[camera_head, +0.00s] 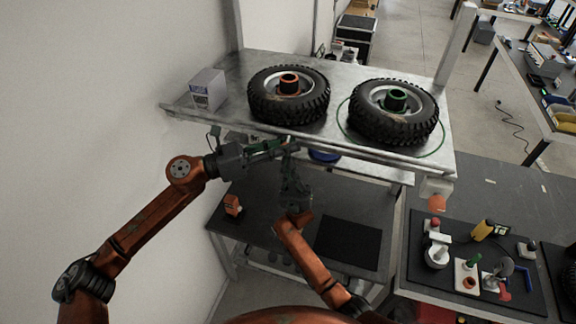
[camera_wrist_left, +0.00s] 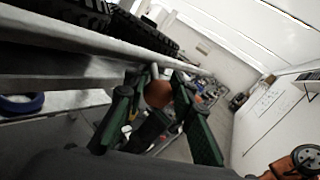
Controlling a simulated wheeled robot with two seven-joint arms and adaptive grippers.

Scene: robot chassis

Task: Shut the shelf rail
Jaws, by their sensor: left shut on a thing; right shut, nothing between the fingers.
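The metal shelf (camera_head: 225,120) carries two tires and has a long pale rail (camera_head: 320,147) along its front edge. The rail also crosses the upper left of the left wrist view (camera_wrist_left: 95,45). My left gripper (camera_head: 280,146) is at the front edge, left of the middle. In the left wrist view its green fingers (camera_wrist_left: 157,92) are on both sides of a round orange knob (camera_wrist_left: 158,94) with a short grey post, and are shut on it. How the knob joins the rail is hidden. My right gripper (camera_head: 291,172) is shut and empty, just below the left gripper.
A tire with an orange hub (camera_head: 262,103) and one with a green hub (camera_head: 370,125) lie on the shelf, beside a small box (camera_head: 208,90). A dark table (camera_head: 260,205) stands below. A workbench with tools (camera_head: 420,262) is at right. The wall is close at left.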

